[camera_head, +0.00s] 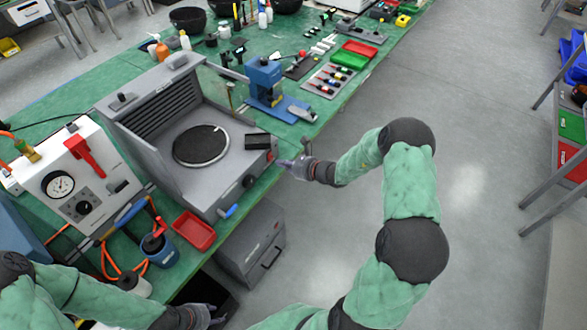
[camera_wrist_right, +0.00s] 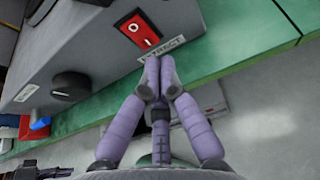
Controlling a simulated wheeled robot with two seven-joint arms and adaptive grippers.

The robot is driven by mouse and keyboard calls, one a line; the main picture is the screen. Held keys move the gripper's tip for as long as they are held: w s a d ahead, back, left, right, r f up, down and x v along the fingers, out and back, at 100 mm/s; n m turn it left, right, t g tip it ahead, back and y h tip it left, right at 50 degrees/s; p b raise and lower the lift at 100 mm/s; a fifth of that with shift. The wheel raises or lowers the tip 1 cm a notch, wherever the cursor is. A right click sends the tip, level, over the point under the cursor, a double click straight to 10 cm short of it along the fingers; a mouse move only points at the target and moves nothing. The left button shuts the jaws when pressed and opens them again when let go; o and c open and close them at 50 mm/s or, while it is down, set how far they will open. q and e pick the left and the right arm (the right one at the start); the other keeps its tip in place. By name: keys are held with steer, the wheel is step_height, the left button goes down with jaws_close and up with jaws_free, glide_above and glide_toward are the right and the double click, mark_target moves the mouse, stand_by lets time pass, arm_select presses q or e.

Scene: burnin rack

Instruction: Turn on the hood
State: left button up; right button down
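The hood (camera_head: 185,140) is a grey box with louvred back, side panels and a round black plate, standing on the green bench. Its red rocker switch (camera_wrist_right: 138,28), marked I and O, is on the front face above a label partly reading "EXTRACT". The switch also shows in the head view (camera_head: 271,156). My right gripper (camera_wrist_right: 152,75) has its fingertips together just below the switch, over the label; I cannot tell whether they touch the panel. It is shut with nothing visible in it. My left gripper (camera_head: 213,316) is low at the bottom left, away from the hood; its fingers are unclear.

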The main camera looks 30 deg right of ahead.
mark_target(270, 156)
steer(key=shift+w+a, duration=0.35)
steer(key=shift+w, duration=0.4)
steer(key=shift+f, duration=0.1)
steer(key=shift+w+a+f+t+b, duration=0.15)
steer(key=shift+w+f+t+b, duration=0.2)
steer(key=shift+b, duration=0.9)
steer(key=shift+r, duration=0.25)
steer(key=shift+r+p, duration=0.2)
steer(key=shift+p, duration=0.2)
steer(key=shift+r+p, duration=0.35)
steer(key=shift+r, duration=0.3)
